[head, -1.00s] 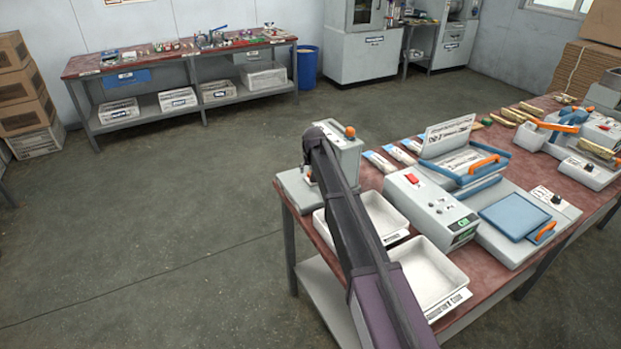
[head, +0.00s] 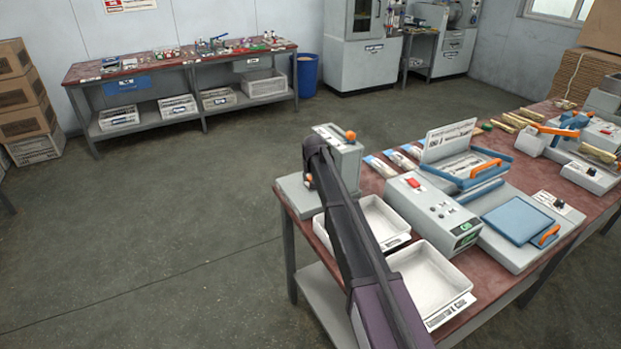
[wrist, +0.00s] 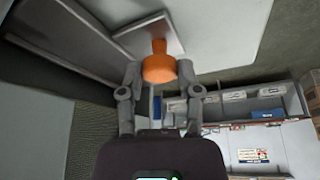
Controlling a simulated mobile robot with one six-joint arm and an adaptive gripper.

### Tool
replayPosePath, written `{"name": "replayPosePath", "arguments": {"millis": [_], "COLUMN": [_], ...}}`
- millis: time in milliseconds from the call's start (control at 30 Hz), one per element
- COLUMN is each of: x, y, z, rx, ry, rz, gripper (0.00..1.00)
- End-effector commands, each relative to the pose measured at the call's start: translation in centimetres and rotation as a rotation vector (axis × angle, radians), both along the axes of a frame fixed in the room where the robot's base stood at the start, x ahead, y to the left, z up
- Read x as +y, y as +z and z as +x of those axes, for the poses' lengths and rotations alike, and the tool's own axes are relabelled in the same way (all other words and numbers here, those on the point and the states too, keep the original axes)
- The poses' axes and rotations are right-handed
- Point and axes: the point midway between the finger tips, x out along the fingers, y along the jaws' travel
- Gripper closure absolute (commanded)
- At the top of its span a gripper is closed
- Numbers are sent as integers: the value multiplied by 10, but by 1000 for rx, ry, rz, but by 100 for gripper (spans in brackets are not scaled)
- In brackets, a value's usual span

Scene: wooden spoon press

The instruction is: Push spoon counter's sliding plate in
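A grey upright machine (head: 346,160) on a low grey base (head: 293,190) stands at the bench's near left corner. An orange knob (head: 351,135) shows at its top. No label tells me whether this is the spoon counter, and my arm hides part of it. In the wrist view, an orange knob on a short stem (wrist: 159,70) stands out from a light grey plate (wrist: 135,38). My gripper (wrist: 159,72) has its fingers apart, one on each side of this knob. I cannot tell whether they touch it. The head view hides the fingers behind my arm.
A grey box with a red switch (head: 428,212), a blue-plate press (head: 513,220) and packets (head: 400,160) crowd the bench. The floor (head: 170,230) to the left is clear up to the back bench (head: 190,58).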

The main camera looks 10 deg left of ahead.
Motion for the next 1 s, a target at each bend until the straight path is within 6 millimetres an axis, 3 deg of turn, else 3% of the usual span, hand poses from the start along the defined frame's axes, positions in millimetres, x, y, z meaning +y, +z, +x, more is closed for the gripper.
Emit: {"name": "replayPosePath", "arguments": {"millis": [33,67,233,500,733,767,800,867,1000], "x": [0,0,-2,-23,-24,-24,-25,-24,-23], "y": [0,0,0,0,0,0,0,0,0], "z": [0,0,2,15,16,16,16,16,16], "rx": [1,1,1,1,-1,-1,-1,-1,-1], "ry": [0,0,-1,0,-2,-2,-2,-2,-1], "rz": [0,0,0,-1,-4,-4,-5,-4,-3], "gripper": [93,100,100,100,100,52,41,23,22]}}
